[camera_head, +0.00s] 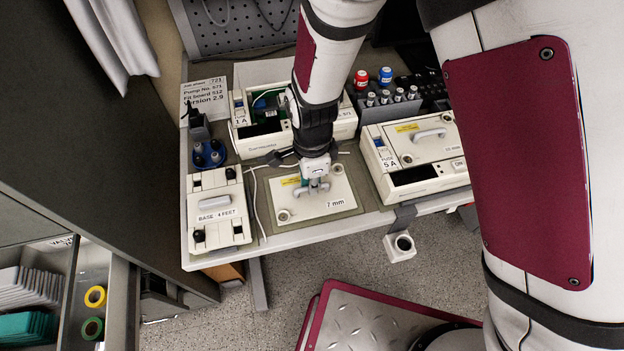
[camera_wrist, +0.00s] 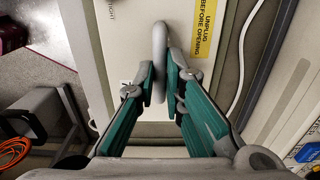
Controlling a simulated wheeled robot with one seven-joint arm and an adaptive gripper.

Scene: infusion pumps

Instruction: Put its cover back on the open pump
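The open pump (camera_head: 243,131) stands at the back of the bench, with a green circuit board (camera_head: 263,112) showing inside. My arm hides part of it. A flat cream cover (camera_head: 335,192) marked "7 mm" lies in front of it on the bench mat, with a yellow label and round knobs at its corners. My gripper (camera_head: 313,188) is over the cover's middle, at its grey handle. In the wrist view the teal fingers (camera_wrist: 160,80) stand on both sides of the cover's handle (camera_wrist: 159,45) and appear to touch it. The yellow label reads "UNPLUG BEFORE OPENING".
A closed pump (camera_head: 405,190) with its cover on stands at the right. A "BASE - 4 FEET" panel (camera_head: 217,231) and a blue dish (camera_head: 222,157) of dark knobs are at the left. Red and blue-capped bottles (camera_head: 385,77) and a dark rack stand behind. Thin cables run beside the cover.

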